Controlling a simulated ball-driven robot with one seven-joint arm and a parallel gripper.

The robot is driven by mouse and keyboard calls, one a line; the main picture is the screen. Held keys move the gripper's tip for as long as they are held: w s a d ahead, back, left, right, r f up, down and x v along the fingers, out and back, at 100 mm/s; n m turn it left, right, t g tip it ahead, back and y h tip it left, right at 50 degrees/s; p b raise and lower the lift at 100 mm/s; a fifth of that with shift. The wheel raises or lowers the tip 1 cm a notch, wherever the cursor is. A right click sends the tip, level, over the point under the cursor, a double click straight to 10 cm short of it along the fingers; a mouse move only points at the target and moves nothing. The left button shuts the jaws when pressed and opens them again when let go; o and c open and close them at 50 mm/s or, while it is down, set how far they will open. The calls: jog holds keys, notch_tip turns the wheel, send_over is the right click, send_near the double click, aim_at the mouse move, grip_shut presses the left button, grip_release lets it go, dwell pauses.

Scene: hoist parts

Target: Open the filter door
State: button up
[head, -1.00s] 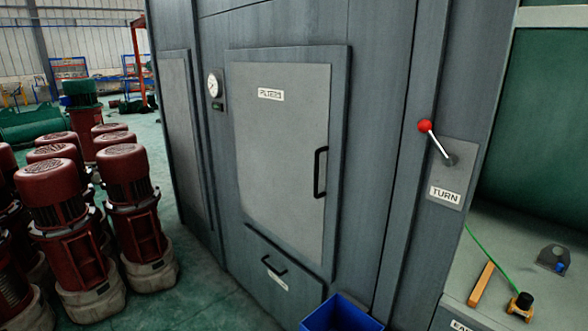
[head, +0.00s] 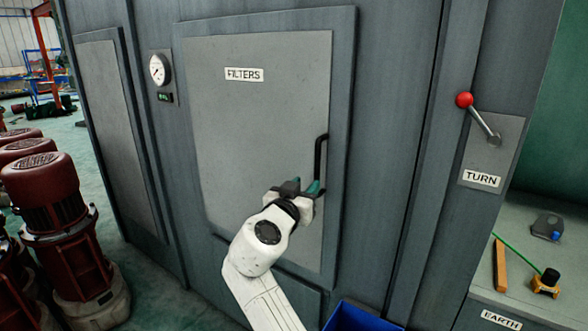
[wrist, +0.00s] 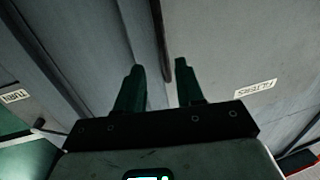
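The filter door (head: 262,130) is a large grey panel labelled FILTERS, sitting flush in its frame, shut. Its black vertical bar handle (head: 319,158) is near the right edge. The FILTERS label (wrist: 256,88) shows at the right.
A red-knobbed lever (head: 480,120) labelled TURN is on the post at the right. A blue bin (head: 358,318) stands below the door. Red motors (head: 55,225) stand on the floor at the left. A bench (head: 545,300) with small parts is at the far right.

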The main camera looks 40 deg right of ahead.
aim_at(316, 169)
jog(key=x, duration=0.3)
jog(key=p+x, duration=0.1)
jog(key=x, duration=0.7)
jog(key=shift+w+a+r, duration=0.15)
jog(key=shift+r, duration=0.2)
grip_shut()
